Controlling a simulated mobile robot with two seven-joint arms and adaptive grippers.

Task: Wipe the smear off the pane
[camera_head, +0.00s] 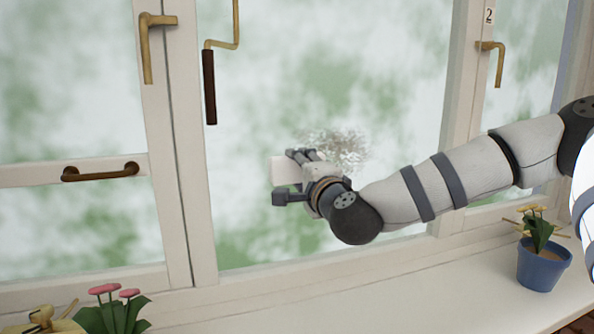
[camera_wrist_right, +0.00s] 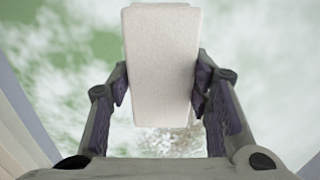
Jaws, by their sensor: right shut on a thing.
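The pane (camera_head: 270,110) is the large middle window glass, with blurred green and white behind it. A greyish, speckled smear (camera_head: 345,148) shows on it just above and right of my right gripper (camera_head: 300,175). My right gripper is shut on a pale, block-shaped wiper (camera_head: 284,171) and holds it in front of the pane. The right wrist view shows the wiper (camera_wrist_right: 161,65) between both fingers, with part of the smear (camera_wrist_right: 180,143) below it. I cannot tell whether the wiper touches the glass. The gripper and wrist hide the glass behind them. My left gripper is not in view.
A crank with a dark handle (camera_head: 209,87) hangs at the pane's upper left. Brass window handles (camera_head: 147,48) sit on the frames. On the sill (camera_head: 400,290) stand a blue pot with yellow flowers (camera_head: 542,262) at right and pink flowers (camera_head: 112,305) at lower left.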

